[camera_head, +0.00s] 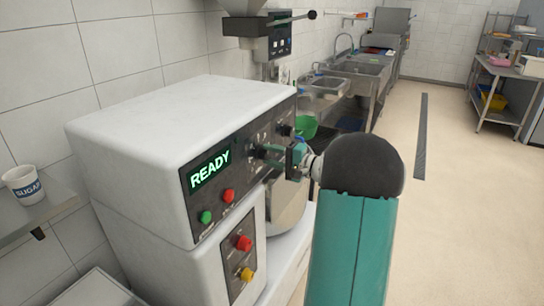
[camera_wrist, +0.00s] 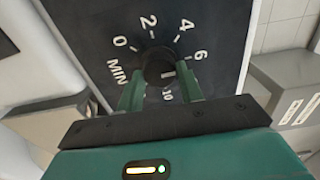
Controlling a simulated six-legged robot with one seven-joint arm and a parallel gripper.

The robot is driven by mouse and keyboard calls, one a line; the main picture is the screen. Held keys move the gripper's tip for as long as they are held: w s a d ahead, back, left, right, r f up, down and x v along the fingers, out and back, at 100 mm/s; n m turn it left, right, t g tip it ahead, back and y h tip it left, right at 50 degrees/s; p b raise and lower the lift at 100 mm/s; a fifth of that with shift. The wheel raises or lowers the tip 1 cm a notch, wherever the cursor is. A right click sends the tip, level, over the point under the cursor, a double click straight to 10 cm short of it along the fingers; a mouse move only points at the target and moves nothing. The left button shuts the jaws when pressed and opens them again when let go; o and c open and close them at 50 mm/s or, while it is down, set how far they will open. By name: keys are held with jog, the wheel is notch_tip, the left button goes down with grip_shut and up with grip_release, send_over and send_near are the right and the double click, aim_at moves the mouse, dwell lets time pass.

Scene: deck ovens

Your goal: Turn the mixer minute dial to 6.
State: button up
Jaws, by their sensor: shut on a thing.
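The mixer minute dial (camera_wrist: 157,60) is a dark round knob on a black panel, with MIN beside it and the figures 0, 2, 4, 6 and 10 showing around it. The place between 6 and 10 is hidden by my right finger. A short pale mark shows on the knob's lower right part; I cannot tell exactly which figure it points to. My gripper (camera_wrist: 161,76) is shut on the knob, with one green finger on each side. In the head view my gripper (camera_head: 272,154) meets the front panel of the white mixer (camera_head: 170,125), and the knob is mostly hidden.
The mixer's display (camera_head: 210,169) reads READY. Below it are a green button (camera_head: 206,217), a red button (camera_head: 228,196), a larger red button (camera_head: 244,243) and a yellow one (camera_head: 247,274). A sugar cup (camera_head: 22,185) stands on a left shelf. The floor (camera_head: 455,200) at right is clear.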

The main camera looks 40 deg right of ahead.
jog(key=o, duration=1)
jog(key=v, duration=1.3)
jog(key=shift+s+d, duration=0.1)
jog(key=shift+s, duration=0.3)
